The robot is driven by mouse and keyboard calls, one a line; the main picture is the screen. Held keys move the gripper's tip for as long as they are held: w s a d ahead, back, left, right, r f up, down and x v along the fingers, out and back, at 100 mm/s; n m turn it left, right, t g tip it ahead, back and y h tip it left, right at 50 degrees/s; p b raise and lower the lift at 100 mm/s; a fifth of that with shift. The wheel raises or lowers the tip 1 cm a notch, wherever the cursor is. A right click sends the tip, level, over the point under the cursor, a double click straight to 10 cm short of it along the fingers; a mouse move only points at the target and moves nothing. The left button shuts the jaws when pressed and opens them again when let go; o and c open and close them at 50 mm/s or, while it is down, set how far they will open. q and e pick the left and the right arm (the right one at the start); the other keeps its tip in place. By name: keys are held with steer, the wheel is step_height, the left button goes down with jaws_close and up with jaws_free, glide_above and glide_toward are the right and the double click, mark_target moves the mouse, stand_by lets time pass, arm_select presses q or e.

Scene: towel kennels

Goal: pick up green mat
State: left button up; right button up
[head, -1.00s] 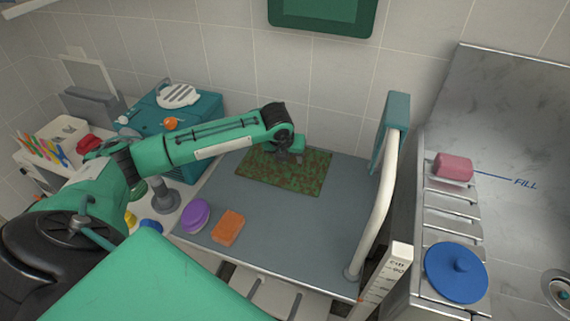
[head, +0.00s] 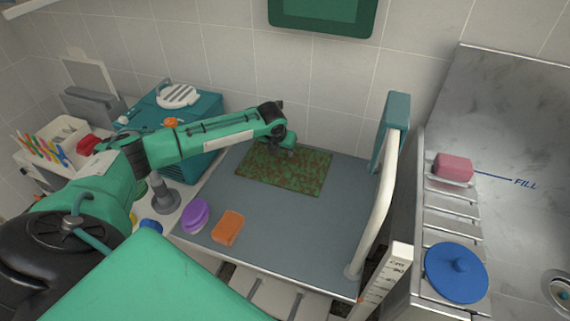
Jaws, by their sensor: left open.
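The green mat (head: 285,172), mottled with brown, lies flat at the back of the grey table top (head: 265,225), near the tiled wall. My left arm reaches in from the left, and my left gripper (head: 287,151) is over the mat's back edge, around its middle. The gripper is open and small in the picture; its fingers are partly hidden by the wrist, and I cannot tell whether they touch the mat. My right gripper is not in view.
A purple round item (head: 195,214) and an orange sponge (head: 228,228) lie at the table's front left. A teal box (head: 190,110) is left.

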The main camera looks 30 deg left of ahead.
mark_target(285, 157)
arm_select(q)
steer(key=x, duration=0.2)
steer(key=d+x, duration=0.1)
steer(key=shift+w+a+f, duration=0.1)
steer(key=shift+f, duration=0.35)
steer(key=shift+w+a+f, duration=0.1)
steer(key=shift+w+f, duration=0.05)
steer(key=shift+f, duration=0.3)
jaws_close()
